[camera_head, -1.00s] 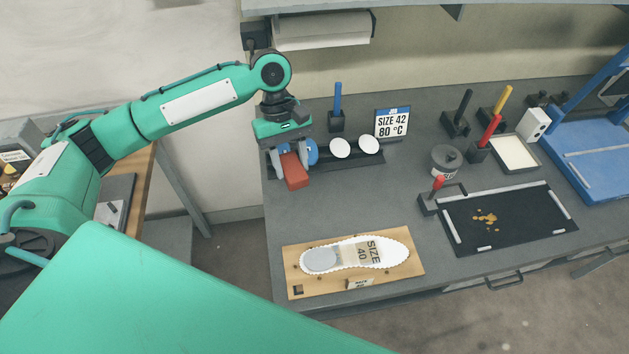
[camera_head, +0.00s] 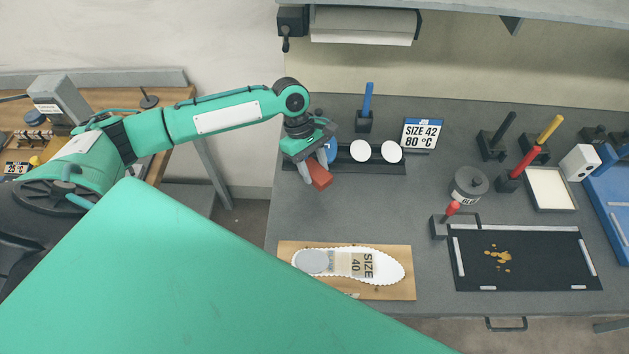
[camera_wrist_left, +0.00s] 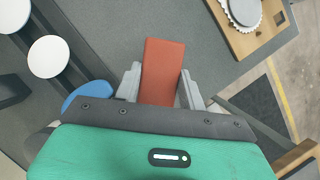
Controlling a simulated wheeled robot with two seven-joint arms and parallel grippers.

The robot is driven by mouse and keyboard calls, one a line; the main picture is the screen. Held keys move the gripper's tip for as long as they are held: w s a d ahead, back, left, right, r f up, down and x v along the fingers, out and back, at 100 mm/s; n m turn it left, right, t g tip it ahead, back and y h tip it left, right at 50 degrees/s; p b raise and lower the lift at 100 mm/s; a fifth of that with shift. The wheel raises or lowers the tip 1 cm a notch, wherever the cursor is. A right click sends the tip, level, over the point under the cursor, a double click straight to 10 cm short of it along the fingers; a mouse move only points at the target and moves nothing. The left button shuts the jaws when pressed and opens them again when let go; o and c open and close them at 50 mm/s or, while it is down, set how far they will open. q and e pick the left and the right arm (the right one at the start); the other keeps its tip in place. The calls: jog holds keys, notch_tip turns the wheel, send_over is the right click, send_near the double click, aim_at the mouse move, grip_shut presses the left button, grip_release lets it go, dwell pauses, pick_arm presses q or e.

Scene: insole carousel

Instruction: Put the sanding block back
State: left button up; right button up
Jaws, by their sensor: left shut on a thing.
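The sanding block is a red-brown block (camera_head: 319,175) held between the fingers of my left gripper (camera_head: 316,168), over the left end of the grey bench. In the left wrist view the block (camera_wrist_left: 163,68) stands out between the two grey fingers of the gripper (camera_wrist_left: 160,85). A dark rack (camera_head: 385,166) with a blue disc (camera_head: 331,149) and two white discs (camera_head: 361,151) lies just right of the gripper. The gripper hides the rack's left end. My right gripper is not in view.
A wooden board (camera_head: 399,291) with a white insole (camera_head: 385,265) lies at the front. A blue-handled tool (camera_head: 367,98) and a size sign (camera_head: 421,135) stand behind the rack. A grey pot (camera_head: 469,185) and black mat (camera_head: 520,270) lie right. Bare bench lies between rack and board.

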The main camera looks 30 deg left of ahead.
aim_at(311, 166)
pick_arm(q)
notch_tip(311, 166, down, 3)
jog(key=shift+f, duration=0.15)
notch_tip(311, 166, down, 4)
jog(key=shift+f+p, duration=0.2)
jog(key=shift+p, duration=0.4)
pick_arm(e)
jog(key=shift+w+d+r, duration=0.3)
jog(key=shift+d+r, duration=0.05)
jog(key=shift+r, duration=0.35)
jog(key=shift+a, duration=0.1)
pick_arm(q)
jog(key=o, duration=0.9)
jog(key=shift+f, duration=0.1)
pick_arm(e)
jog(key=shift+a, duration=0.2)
